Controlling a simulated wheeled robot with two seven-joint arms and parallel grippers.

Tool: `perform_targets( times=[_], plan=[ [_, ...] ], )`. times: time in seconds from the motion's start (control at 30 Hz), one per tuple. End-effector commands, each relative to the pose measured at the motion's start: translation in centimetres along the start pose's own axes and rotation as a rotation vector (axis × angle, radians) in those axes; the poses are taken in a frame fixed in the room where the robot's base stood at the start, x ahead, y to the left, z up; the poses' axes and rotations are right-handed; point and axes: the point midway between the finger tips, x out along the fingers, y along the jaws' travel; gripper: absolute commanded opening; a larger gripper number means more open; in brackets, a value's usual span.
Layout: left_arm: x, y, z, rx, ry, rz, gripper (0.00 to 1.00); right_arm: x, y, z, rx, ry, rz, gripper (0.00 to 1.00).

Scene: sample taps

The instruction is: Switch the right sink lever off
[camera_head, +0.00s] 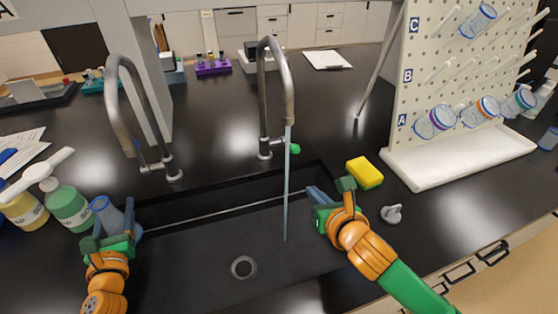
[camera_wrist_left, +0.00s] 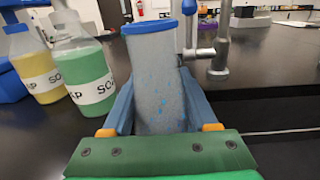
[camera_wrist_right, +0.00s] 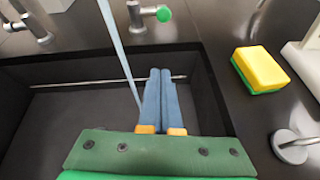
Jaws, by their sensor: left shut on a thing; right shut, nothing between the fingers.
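The right faucet (camera_head: 283,75) stands behind the sink, and a thin stream of water (camera_head: 286,190) falls from its spout into the basin. Its lever has a green knob (camera_head: 295,149), pointing right from the faucet base; the knob also shows in the right wrist view (camera_wrist_right: 163,14). My right gripper (camera_head: 312,192) is shut and empty over the right part of the sink, in front of and below the lever, apart from it. My left gripper (camera_head: 112,226) is shut on a blue-rimmed clear container (camera_wrist_left: 158,85) with blue specks, at the sink's left end.
A yellow and green sponge (camera_head: 364,173) and a grey round fitting (camera_head: 392,214) lie right of the sink. Soap bottles (camera_head: 67,204) stand at left. The left faucet (camera_head: 125,95) shows no water. A pegboard rack (camera_head: 460,160) stands at right.

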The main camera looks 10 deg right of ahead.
Motion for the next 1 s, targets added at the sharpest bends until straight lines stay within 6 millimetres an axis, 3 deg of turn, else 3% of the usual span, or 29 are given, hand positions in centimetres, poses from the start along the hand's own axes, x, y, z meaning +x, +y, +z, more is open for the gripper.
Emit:
perform_targets(
  times=[0.27, 0.7, 0.8, 1.0],
  plan=[
    [0.0, 0.0, 0.0, 0.000, 0.000, 0.000, 0.00, 1.1, 0.0, 0.1, 0.005, 0.000, -0.001, 0.00],
    [0.0, 0.0, -0.8, 0.000, 0.000, 0.000, 0.00, 10.4, 0.1, -0.1, 0.007, 0.001, 0.001, 0.00],
    [0.0, 0.0, 0.6, 0.000, 0.000, 0.000, 0.00, 10.3, 0.1, 2.4, 0.006, -0.002, 0.001, 0.00],
    [0.0, 0.0, 1.1, 0.000, 0.000, 0.000, 0.00, 10.8, 0.0, 3.8, 0.004, 0.000, 0.000, 0.00]
  ],
)
